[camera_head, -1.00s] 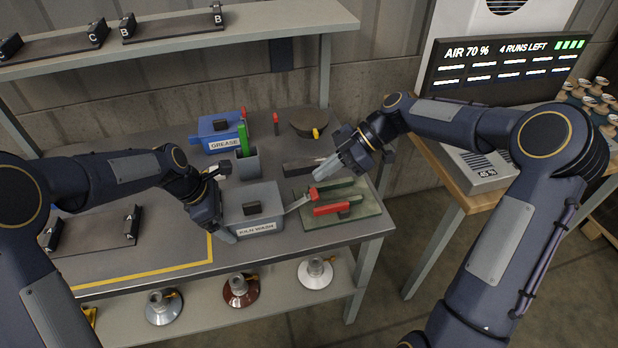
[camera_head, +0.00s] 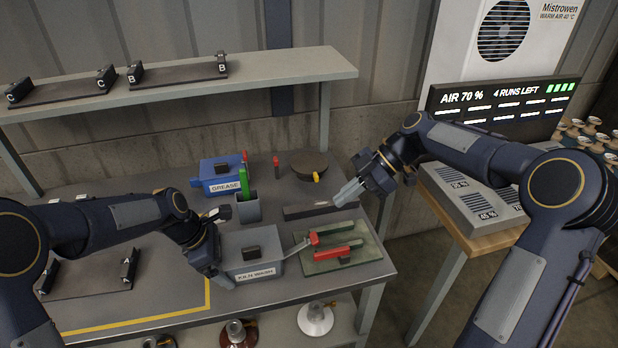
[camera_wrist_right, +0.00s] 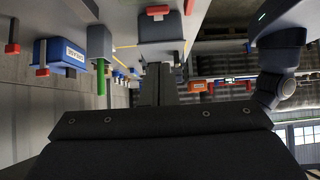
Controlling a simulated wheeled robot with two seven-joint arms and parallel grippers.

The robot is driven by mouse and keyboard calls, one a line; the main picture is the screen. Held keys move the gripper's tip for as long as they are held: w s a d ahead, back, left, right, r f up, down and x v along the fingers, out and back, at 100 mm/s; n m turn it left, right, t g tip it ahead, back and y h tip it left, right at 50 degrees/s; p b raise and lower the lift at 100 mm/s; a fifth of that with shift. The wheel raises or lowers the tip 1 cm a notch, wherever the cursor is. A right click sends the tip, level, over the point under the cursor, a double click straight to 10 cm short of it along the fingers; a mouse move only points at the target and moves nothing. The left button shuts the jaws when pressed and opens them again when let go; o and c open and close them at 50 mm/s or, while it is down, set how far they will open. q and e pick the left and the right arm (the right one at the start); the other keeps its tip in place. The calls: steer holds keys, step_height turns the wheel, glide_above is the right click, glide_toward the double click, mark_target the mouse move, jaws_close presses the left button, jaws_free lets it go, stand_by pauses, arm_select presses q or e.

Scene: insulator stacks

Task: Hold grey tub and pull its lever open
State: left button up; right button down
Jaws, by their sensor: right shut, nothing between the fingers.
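The grey tub (camera_head: 268,270) with a white label and a dark block on its lid stands at the front of the bench. Its grey lever (camera_head: 299,246) sticks out to the right and slants up to a red tip (camera_head: 314,239). My left gripper (camera_head: 222,272) is at the tub's left side, close against it; its fingers are partly hidden, so its grip is unclear. My right gripper (camera_head: 346,193) is shut and empty, above and to the right of the lever tip, clear of it. Its closed fingers also show in the right wrist view (camera_wrist_right: 160,85).
A green board (camera_head: 340,262) with a red-handled tool (camera_head: 336,252) lies right of the tub. Behind stand a grey cup (camera_head: 247,210) with a green handle, a blue grease tub (camera_head: 222,187), a dark bar (camera_head: 305,211) and a round dark pot (camera_head: 308,168).

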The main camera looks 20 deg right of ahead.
arm_select(q)
steer(key=shift+a, duration=0.1)
arm_select(e)
steer(key=r, duration=0.2)
glide_above(318, 237)
steer(key=a, duration=0.2)
steer(key=f, duration=0.7)
steer(key=shift+w+d, duration=0.1)
steer(key=shift+d, duration=0.15)
steer(key=shift+d+f, duration=0.3)
steer(key=shift+f, duration=0.3)
steer(key=shift+d+f, duration=0.3)
steer(key=shift+f, duration=0.25)
steer(key=shift+d+f, duration=0.4)
steer(key=shift+f, duration=0.25)
steer(key=shift+d+f, duration=0.7)
steer(key=shift+f, duration=0.2)
steer(key=shift+r, duration=0.15)
